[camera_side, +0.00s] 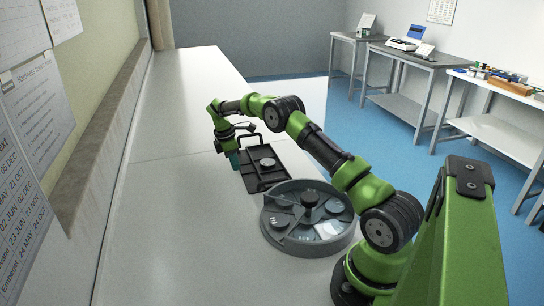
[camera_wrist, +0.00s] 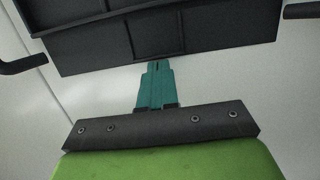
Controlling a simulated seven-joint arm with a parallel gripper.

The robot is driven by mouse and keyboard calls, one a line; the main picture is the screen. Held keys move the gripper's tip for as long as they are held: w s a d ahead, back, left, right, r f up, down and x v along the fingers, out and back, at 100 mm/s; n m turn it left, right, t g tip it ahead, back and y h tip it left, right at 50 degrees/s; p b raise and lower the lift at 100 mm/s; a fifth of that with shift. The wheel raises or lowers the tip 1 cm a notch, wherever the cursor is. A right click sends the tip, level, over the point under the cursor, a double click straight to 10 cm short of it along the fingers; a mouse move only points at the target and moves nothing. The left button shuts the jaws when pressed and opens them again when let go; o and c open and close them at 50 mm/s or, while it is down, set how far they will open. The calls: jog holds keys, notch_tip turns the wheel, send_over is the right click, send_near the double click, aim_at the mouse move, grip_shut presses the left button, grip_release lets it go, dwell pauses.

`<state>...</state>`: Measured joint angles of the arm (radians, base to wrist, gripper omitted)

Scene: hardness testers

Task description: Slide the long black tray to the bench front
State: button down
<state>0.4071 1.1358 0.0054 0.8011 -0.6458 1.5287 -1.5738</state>
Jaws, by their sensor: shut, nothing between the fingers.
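The long black tray (camera_side: 264,177) lies on the white bench in the side view, with a handle at each end and a small grey round piece (camera_side: 267,162) in it. In the wrist view the tray (camera_wrist: 205,25) fills the top, with part of a handle (camera_wrist: 22,65) at the left and another at the right edge. My gripper (camera_side: 234,160) is at the tray's left long side in the side view. In the wrist view its teal fingers (camera_wrist: 155,70) are together and empty, their tips at the tray's edge. I cannot tell whether they touch it.
A round grey compartmented container (camera_side: 308,247) stands on the bench nearer the camera, close to the tray's near end. The white bench (camera_side: 170,200) is clear to the left. A wall ledge (camera_side: 115,105) runs along the left. Other tables stand across the blue floor.

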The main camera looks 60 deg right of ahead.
aim_at(271, 161)
jog(key=shift+d, duration=0.1)
dwell(0.4)
jog(key=shift+s+d, duration=2.45)
jog(key=shift+s, duration=0.05)
jog(key=shift+s+d, duration=2.4)
jog(key=shift+w+a, duration=0.45)
jog(key=shift+a, duration=0.05)
notch_tip(271, 161, up, 11)
